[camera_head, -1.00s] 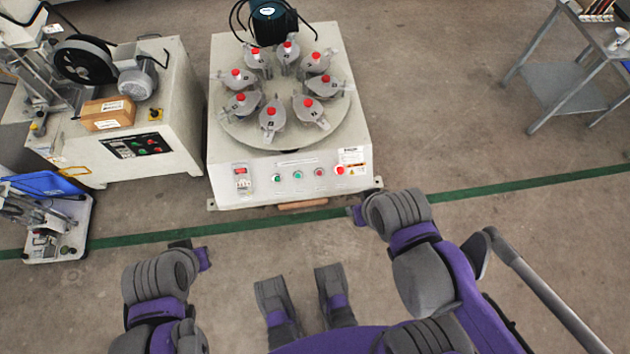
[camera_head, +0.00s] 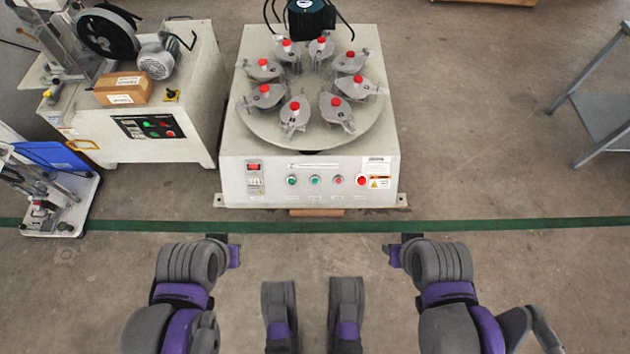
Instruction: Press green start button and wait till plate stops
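The testing machine (camera_head: 230,165) stands ahead of me, a white box with a round plate (camera_head: 262,128) on top. Several grey fixtures with red knobs sit in a ring on the plate. The front panel has two green buttons, one at left (camera_head: 291,180) and one nearer the middle (camera_head: 315,180), then a small red button (camera_head: 338,180) and a larger red one (camera_head: 361,180). My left gripper (camera_head: 232,252) and my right gripper (camera_head: 397,252) are in front of the machine, apart from the buttons. Their fingers are too unclear to tell open from shut.
Another machine (camera_head: 195,140) with a motor, a cardboard box (camera_head: 122,90) and its own buttons stands at left. A cart with a blue part (camera_head: 62,155) is at lower left, and a metal table (camera_head: 600,110) at right. The floor right of the machine is clear.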

